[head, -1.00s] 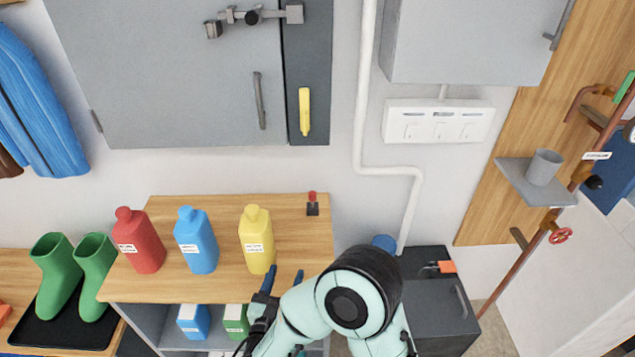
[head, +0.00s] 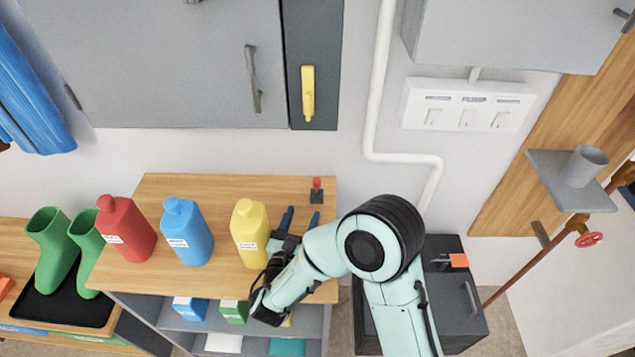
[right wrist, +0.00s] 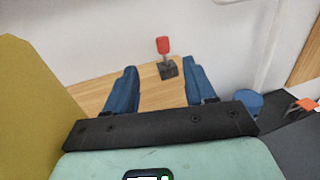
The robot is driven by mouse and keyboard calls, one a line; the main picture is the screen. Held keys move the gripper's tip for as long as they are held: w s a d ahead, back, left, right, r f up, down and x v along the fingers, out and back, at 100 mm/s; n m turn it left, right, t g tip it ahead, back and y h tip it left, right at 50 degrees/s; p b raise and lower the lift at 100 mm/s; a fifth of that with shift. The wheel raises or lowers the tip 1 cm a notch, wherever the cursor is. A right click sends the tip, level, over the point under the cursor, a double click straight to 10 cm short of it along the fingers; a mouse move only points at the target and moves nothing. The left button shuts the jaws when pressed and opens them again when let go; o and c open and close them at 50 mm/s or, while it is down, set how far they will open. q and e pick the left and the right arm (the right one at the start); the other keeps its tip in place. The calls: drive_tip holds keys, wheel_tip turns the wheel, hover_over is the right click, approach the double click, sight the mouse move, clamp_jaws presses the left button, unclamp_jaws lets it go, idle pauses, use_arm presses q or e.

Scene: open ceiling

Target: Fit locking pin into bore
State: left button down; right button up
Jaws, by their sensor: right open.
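A red-topped pin (head: 317,183) stands upright in a small dark block (head: 316,197) near the back right corner of the wooden top; it seems to be the locking pin. My right gripper (head: 300,218) is open, with its blue fingers in front of the pin. In the right wrist view the pin (right wrist: 163,45) shows beyond and between the spread fingertips (right wrist: 160,68), apart from both. The jaws are empty. The bore cannot be made out; the grey cabinet (head: 180,70) is cut off at the top. My left gripper is not in view.
A yellow bottle (head: 250,232) stands close to the left of my right gripper. Blue (head: 187,230) and red (head: 126,228) bottles stand further left. The wall behind carries a white pipe (head: 378,90) and a switch panel (head: 467,105). The wooden top (head: 225,187) is clear behind the bottles.

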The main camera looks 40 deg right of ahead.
sight(315, 184)
drive_tip(key=x, duration=1)
drive_tip(key=shift+d, duration=0.25)
clamp_jaws()
